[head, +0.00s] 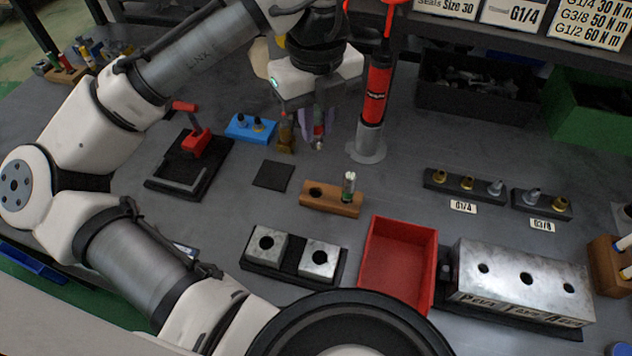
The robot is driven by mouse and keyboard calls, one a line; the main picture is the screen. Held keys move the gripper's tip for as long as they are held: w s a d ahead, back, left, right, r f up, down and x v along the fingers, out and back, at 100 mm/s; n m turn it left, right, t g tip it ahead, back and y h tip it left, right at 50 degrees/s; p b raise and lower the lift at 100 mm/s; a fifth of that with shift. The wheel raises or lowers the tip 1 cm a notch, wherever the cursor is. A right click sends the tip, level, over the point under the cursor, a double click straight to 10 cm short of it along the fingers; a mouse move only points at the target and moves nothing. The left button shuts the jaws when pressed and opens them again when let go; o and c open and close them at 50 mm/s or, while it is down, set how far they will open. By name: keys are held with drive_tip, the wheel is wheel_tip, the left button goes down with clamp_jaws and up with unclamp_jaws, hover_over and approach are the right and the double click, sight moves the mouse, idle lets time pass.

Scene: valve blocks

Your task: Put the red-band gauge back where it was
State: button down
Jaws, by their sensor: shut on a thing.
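My gripper (318,118) is over the back middle of the bench, shut on the red-band gauge (319,131). The gauge is a small, slim, upright piece with a red band, partly hidden between the fingers. A wooden block (333,204) stands nearer the camera, apart from the gripper. Its left hole (316,192) is empty.
A brass-coloured piece (286,134) stands close left of the gripper, and a red-and-grey upright tool (375,100) close right. A dark square pad (273,175) lies left of the block. A red tray (398,222) and steel blocks (320,260) are nearer.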

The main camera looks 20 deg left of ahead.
wheel_tip(320, 180, down, 14)
drive_tip(key=shift+f, duration=0.25)
drive_tip(key=shift+f, duration=0.1)
drive_tip(key=c, duration=1.8)
unclamp_jaws()
drive_tip(key=shift+f+b, duration=0.1)
drive_tip(key=shift+b, duration=0.2)
drive_tip(key=o, duration=0.4)
drive_tip(key=shift+o, duration=0.2)
wheel_tip(320, 180, up, 12)
drive_tip(key=shift+r, duration=0.25)
